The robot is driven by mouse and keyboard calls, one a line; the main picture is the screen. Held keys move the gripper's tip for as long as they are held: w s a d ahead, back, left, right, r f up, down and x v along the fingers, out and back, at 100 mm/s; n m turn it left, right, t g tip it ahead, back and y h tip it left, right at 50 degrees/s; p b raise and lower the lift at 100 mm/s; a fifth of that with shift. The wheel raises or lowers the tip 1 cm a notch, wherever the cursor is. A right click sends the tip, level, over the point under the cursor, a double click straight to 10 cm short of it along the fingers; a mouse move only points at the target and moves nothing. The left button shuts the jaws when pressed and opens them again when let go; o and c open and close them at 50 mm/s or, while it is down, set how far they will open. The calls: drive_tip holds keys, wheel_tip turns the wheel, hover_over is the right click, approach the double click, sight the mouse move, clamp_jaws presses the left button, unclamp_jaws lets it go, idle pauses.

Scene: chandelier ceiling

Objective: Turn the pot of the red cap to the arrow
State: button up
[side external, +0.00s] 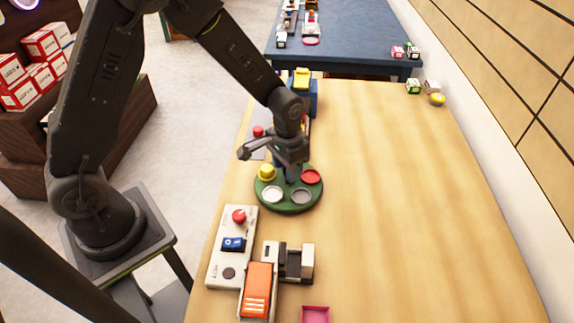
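A round green disc (290,205) lies on the wooden table. On it are a red round piece (311,177) at the back right, a yellow knobbed piece (267,173) at the back left, a white round piece (272,195) at the front left and a grey round piece (301,196) at the front right. My gripper (291,174) points down over the back middle of the disc, between the yellow and red pieces. Its fingertips are small and partly hidden, so I cannot tell whether they are open or touch anything. I cannot make out an arrow.
In front of the disc are a white panel (226,266) with a red button (239,216), an orange-topped device (258,290) and a pink tray (316,315). A blue device (302,97) stands behind.

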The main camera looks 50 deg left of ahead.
clamp_jaws()
drive_tip(key=shift+n, duration=0.4)
idle(0.4)
drive_tip(key=shift+d+n, duration=0.15)
drive_tip(key=shift+n, duration=2.95)
drive_tip(key=shift+w+n, duration=0.1)
drive_tip(key=shift+n, duration=3.6)
drive_tip(key=shift+o, duration=0.8)
unclamp_jaws()
drive_tip(key=shift+r, duration=0.1)
